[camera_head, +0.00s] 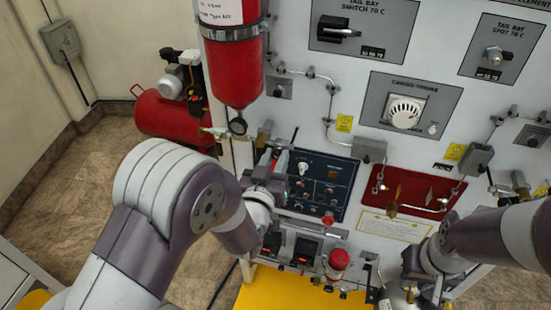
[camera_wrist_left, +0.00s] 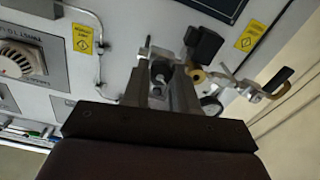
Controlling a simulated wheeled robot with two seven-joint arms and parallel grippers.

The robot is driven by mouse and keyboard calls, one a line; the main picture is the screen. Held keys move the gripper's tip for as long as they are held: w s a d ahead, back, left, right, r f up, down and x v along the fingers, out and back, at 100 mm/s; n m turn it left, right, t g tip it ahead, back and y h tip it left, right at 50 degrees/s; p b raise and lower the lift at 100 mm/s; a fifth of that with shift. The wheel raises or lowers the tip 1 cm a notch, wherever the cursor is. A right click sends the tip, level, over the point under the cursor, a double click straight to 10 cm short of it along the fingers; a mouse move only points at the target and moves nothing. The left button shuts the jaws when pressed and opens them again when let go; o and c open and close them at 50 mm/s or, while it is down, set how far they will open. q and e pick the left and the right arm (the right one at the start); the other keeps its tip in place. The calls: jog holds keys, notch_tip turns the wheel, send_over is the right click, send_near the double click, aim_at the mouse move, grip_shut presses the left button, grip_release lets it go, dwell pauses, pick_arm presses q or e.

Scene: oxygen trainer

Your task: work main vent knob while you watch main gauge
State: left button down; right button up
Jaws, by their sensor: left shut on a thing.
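My left gripper (camera_head: 279,160) is at the panel, just right of the red cylinder's lower end. In the left wrist view its two fingers (camera_wrist_left: 162,72) are shut on a small metallic knob (camera_wrist_left: 160,68), which I take to be the main vent knob; the fingers hide most of it. A small round gauge (camera_head: 238,126) hangs under the red cylinder and is probably the main gauge. It also shows in the left wrist view (camera_wrist_left: 211,105), partly behind a finger. Its needle is too small to read. My right gripper (camera_head: 411,266) is at the lower right, its fingertips unclear.
A black knob on brass fittings (camera_wrist_left: 204,45) sits close beside my left fingers. A dark switch panel (camera_head: 330,183) and red panel (camera_head: 400,185) lie to the right.

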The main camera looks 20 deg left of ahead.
pick_arm(q)
jog(key=m+b, duration=0.1)
jog(key=m, duration=0.1)
jog(key=shift+f+m+b, duration=0.15)
jog(key=shift+m+b, duration=0.25)
jog(key=m+b, duration=0.1)
jog(key=m, duration=0.1)
jog(key=shift+m, duration=0.4)
jog(key=m+b, duration=0.2)
jog(key=m, duration=0.2)
jog(key=shift+m, duration=0.4)
jog(key=shift+m+b, duration=0.3)
jog(key=shift+b, duration=0.05)
jog(key=c, duration=0.9)
grip_release()
